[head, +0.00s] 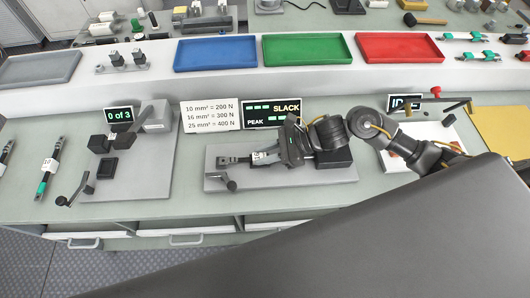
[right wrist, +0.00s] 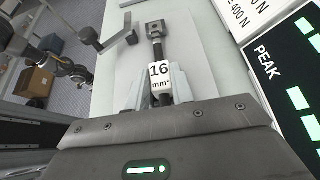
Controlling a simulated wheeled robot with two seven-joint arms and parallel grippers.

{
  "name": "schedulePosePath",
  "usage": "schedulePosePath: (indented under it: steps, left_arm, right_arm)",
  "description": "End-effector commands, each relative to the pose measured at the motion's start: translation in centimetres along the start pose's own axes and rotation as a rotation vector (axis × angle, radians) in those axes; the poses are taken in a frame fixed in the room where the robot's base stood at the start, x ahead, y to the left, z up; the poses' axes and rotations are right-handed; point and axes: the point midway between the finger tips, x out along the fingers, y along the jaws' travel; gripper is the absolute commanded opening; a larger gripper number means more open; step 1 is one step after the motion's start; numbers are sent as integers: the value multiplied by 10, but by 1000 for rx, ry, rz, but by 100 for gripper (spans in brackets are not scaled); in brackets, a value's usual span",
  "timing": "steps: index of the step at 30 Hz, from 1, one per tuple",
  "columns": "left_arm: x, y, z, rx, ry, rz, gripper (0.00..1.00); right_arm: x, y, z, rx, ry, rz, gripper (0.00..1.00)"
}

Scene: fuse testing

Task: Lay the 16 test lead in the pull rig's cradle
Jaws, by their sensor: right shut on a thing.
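My right gripper (head: 287,152) is shut on the 16 test lead (head: 260,157). Its white "16 mm²" tag (right wrist: 161,77) shows between my right fingers in the right wrist view, and its metal lug end (right wrist: 156,30) points away from me. In the head view the lead points left over the pull rig's grey base plate (head: 285,178). The rig has a black block (head: 333,158) at right and a crank (head: 229,182) at left. The gripper hides the cradle, and I cannot tell whether the lead touches it.
The display (head: 271,114) behind the rig reads SLACK, beside a force card (head: 211,115). A station with a "0 of 3" display (head: 119,114) and a tagged lead (head: 49,168) are at left. Blue, green and red trays (head: 305,49) stand behind.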

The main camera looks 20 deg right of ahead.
Motion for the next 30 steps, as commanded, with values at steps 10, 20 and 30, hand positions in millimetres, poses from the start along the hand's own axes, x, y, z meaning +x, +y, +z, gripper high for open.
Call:
schedulePosePath:
  steps: [10,20,30]
  left_arm:
    - [0,0,0,0,0,0,36]
    - [1,0,0,0,0,0,36]
    - [15,0,1,0,0,0,36]
  right_arm:
    - [0,0,0,0,0,1,49]
    - [-2,0,4,-3,0,0,49]
    - [-28,27,54,-11,-1,2,49]
